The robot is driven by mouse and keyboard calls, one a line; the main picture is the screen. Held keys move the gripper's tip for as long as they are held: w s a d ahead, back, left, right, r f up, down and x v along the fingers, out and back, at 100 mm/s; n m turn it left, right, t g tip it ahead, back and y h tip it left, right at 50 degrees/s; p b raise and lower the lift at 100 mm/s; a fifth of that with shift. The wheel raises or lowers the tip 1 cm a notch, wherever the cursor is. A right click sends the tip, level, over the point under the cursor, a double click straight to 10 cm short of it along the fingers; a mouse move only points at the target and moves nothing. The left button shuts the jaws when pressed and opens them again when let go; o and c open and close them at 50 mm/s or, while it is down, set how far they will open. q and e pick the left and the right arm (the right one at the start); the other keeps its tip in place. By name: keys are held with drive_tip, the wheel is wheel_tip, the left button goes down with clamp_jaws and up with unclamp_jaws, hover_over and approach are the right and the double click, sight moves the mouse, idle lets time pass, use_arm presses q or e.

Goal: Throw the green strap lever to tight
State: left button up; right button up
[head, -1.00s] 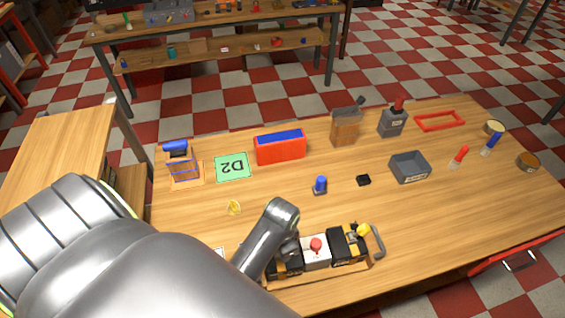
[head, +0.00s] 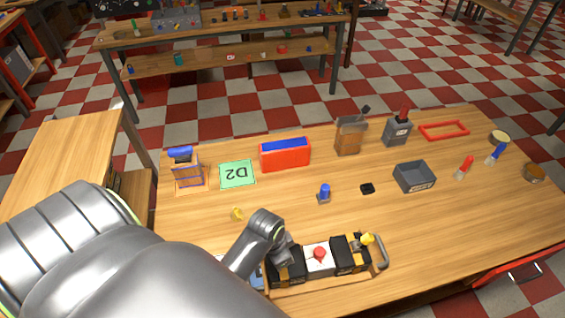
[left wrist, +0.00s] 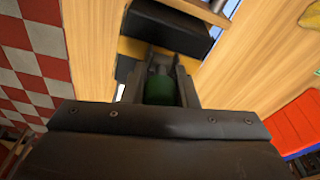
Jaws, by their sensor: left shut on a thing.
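A device with black blocks, a white middle section (head: 319,259) and a red knob (head: 319,253) lies on the table at the front. A yellow knob (head: 367,238) and a grey handle (head: 381,252) are at its right end. My left gripper (left wrist: 160,75) is shut on the green strap lever (left wrist: 160,91), which shows between the fingers in the left wrist view. In the head view my left arm reaches over the device's left end, and its wrist hides the lever there. My right gripper is not in view.
Behind the device stand a blue-topped post (head: 324,194), a small black block (head: 367,188) and a grey bin (head: 414,177). A red box (head: 285,153) and a green D2 mat (head: 237,174) are farther back.

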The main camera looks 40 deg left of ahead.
use_arm(q)
drive_tip(key=shift+s+a+f+t+h, duration=0.1)
drive_tip(key=shift+s+a+t+h, duration=0.2)
drive_tip(key=shift+t+h, duration=0.3)
drive_tip(key=shift+s+a+f+t+h+b, duration=0.1)
drive_tip(key=shift+a+f+t+h+b, duration=0.05)
drive_tip(key=shift+t+h+b, duration=0.4)
drive_tip(key=shift+s+a+f+t+h+b, duration=0.1)
drive_tip(key=shift+t+h+b, duration=0.25)
drive_tip(key=shift+t+b, duration=0.15)
drive_tip(key=shift+s+a+f+t+h+b, duration=0.1)
drive_tip(key=shift+t+h+b, duration=0.25)
drive_tip(key=shift+b, duration=0.2)
drive_tip(key=shift+r+t+h+b, duration=0.1)
drive_tip(key=shift+t+h+b, duration=0.45)
drive_tip(key=shift+b, duration=0.45)
drive_tip(key=o, duration=1)
drive_tip(key=shift+s, duration=0.1)
